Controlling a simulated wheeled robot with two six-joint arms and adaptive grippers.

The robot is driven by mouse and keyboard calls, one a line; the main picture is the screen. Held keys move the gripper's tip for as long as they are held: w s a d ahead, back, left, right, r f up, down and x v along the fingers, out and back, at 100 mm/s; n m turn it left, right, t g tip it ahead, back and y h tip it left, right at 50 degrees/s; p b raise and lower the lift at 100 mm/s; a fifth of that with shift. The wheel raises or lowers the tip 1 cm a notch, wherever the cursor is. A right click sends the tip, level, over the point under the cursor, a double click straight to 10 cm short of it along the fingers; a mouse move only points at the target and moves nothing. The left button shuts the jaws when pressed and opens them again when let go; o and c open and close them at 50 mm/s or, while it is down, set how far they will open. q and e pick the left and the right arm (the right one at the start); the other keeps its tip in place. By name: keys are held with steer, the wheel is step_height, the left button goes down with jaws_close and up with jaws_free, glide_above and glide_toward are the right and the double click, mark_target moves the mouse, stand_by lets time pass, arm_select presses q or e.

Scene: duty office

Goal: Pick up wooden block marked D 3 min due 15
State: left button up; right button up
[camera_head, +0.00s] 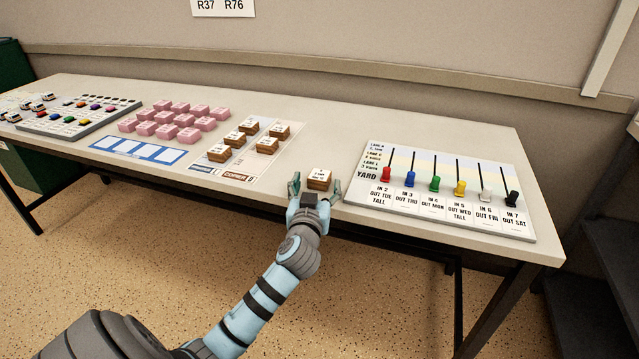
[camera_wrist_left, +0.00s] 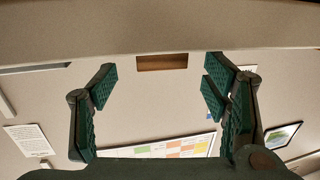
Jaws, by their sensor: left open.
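A wooden block (camera_head: 319,180) with a white label on top sits alone near the table's front edge; its print is too small for me to read with certainty. In the left wrist view the block (camera_wrist_left: 162,62) shows as a brown face beyond the fingertips and between their lines. My left gripper (camera_head: 315,188) is open at the front edge, one finger to each side of the block. In the left wrist view the gripper (camera_wrist_left: 160,78) has nothing between its fingers. My right gripper is out of view.
Several similar wooden blocks (camera_head: 247,127) stand on a printed sheet (camera_head: 239,175) to the left. Pink blocks (camera_head: 163,132) are further left. A yard board (camera_head: 440,222) with coloured pegs lies close on the right. The table (camera_head: 340,135) behind the lone block is clear.

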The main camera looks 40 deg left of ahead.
mark_target(319, 180)
arm_select(q)
steer(key=x, duration=0.2)
steer(key=shift+w+a+f, duration=0.15)
steer(key=shift+w+a, duration=0.05)
steer(key=shift+w, duration=0.15)
steer(key=shift+s, duration=0.1)
steer(key=c, duration=1.3)
